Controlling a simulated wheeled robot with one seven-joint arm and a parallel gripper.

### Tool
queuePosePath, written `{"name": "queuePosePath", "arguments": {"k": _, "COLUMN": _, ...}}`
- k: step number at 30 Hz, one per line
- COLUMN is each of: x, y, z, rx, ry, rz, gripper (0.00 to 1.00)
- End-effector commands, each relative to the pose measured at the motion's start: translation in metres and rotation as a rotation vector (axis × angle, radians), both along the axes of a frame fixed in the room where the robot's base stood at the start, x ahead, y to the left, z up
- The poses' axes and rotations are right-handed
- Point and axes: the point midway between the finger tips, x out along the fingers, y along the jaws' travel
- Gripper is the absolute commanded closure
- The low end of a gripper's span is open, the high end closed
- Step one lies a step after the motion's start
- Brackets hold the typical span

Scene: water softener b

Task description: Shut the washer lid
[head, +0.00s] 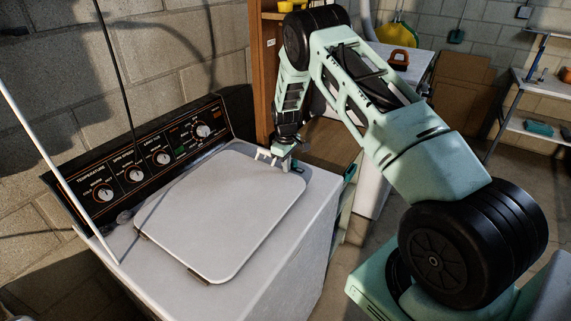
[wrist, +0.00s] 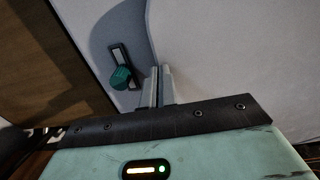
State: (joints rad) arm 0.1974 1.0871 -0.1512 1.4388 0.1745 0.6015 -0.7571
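The washer lid (head: 225,215) is a pale, rounded panel. It lies flat over the top of the white washer (head: 318,215), and no opening shows beneath it. Dark hinge-like pieces sit along its near left edge. My gripper (head: 274,160) is low at the lid's far right corner, pointing down. I cannot tell whether it touches the lid. In the wrist view my gripper's two fingers (wrist: 160,86) are together with nothing visible between them. Pale surfaces fill the view behind them.
The control panel (head: 150,162) with several knobs runs along the washer's back, by a block wall. A wooden post (head: 263,75) stands behind the gripper. A white cabinet (head: 372,190) is to the right. A metal shelf (head: 535,125) stands far right, with open floor before it.

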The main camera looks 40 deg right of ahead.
Motion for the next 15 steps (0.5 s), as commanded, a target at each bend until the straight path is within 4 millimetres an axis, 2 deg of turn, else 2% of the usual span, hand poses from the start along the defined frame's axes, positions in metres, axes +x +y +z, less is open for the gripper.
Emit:
{"name": "queuePosePath", "arguments": {"k": 1, "x": 0.0, "y": -0.001, "z": -0.014, "rx": 0.002, "ry": 0.002, "rz": -0.001, "gripper": 1.0}}
{"name": "queuePosePath", "arguments": {"k": 3, "x": 0.0, "y": -0.001, "z": -0.02, "rx": 0.001, "ry": 0.003, "rz": 0.001, "gripper": 1.0}}
{"name": "queuePosePath", "arguments": {"k": 15, "x": -0.001, "y": -0.001, "z": -0.03, "rx": 0.002, "ry": 0.005, "rz": 0.0, "gripper": 1.0}}
